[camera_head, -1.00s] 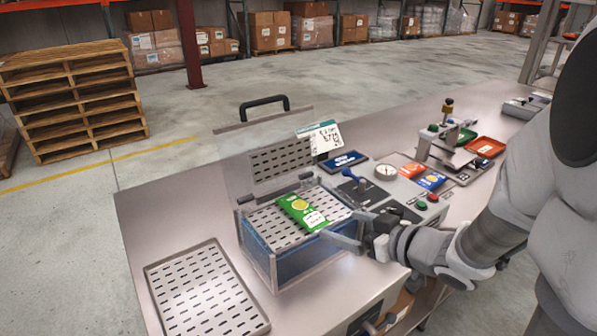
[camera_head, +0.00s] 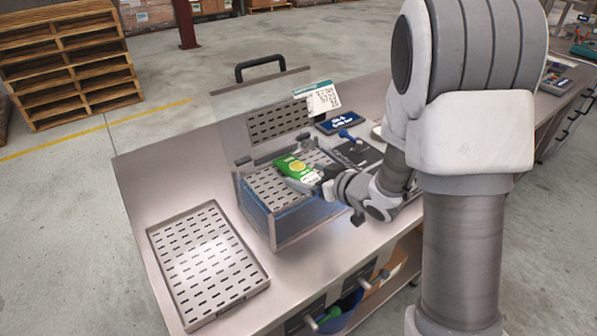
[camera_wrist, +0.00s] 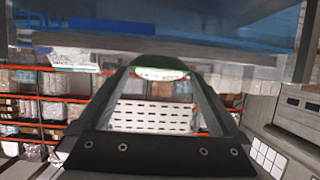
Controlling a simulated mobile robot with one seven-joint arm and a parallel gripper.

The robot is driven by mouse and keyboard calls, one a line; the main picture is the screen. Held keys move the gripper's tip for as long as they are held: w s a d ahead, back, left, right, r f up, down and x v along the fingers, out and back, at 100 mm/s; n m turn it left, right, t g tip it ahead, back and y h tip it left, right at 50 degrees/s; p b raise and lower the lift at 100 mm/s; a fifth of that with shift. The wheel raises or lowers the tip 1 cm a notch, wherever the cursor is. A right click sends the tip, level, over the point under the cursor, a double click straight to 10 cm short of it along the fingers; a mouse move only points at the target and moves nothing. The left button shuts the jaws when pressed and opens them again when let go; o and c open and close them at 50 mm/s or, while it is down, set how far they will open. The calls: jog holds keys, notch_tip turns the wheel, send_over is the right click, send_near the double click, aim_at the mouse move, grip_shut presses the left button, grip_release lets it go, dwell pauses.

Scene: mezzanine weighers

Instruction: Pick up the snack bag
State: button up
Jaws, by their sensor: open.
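The green snack bag (camera_head: 294,168) with a yellow round mark lies on the slotted plate (camera_head: 268,190) at the top of a clear-walled tank with a bluish lower part (camera_head: 290,220). My gripper (camera_head: 303,184) is at the bag's near right end, low over the plate. In the wrist view the two fingers are spread, and a green and white end of the bag (camera_wrist: 160,72) shows between their tips (camera_wrist: 160,78). I cannot tell whether the fingers touch it. My forearm hides part of the tank's right side.
A clear raised lid with a black handle (camera_head: 259,67) stands behind the tank. A price card (camera_head: 317,99), a blue sign (camera_head: 341,122) and a blue-knobbed lever (camera_head: 347,135) are close behind my gripper. A slotted tray (camera_head: 207,262) lies on the bench at left.

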aim_at(306, 173)
jog(key=x, duration=0.3)
jog(key=shift+w+f, duration=0.15)
jog(key=shift+w, duration=0.1)
jog(key=c, duration=1.3)
